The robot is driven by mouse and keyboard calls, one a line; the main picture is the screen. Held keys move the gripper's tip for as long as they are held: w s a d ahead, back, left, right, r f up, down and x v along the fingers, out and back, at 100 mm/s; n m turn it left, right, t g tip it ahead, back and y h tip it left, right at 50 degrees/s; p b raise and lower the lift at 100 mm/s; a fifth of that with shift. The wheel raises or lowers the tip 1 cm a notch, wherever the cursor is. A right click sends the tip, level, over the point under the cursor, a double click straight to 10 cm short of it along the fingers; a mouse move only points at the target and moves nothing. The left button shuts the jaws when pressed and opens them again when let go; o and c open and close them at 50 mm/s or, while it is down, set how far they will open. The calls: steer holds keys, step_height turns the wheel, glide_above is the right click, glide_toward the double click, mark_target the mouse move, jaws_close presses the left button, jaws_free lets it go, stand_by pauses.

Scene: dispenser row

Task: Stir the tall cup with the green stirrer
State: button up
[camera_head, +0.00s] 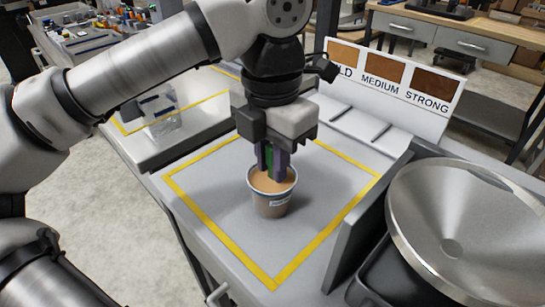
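A tall cup (271,205) stands upright on the grey counter inside a yellow-outlined square. It holds a light brown drink (266,183) close to its rim. My gripper (272,172) points down right over the cup, its dark fingers close to the drink's surface.
A board labelled MEDIUM and STRONG (390,85) with brown swatches stands behind. A large metal bowl or funnel (470,225) is at the right, beside a grey upright panel (368,220). A clear container (162,125) stands at the left. The marked square around the cup is otherwise clear.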

steer(key=o, duration=0.4)
steer(key=shift+r, duration=0.1)
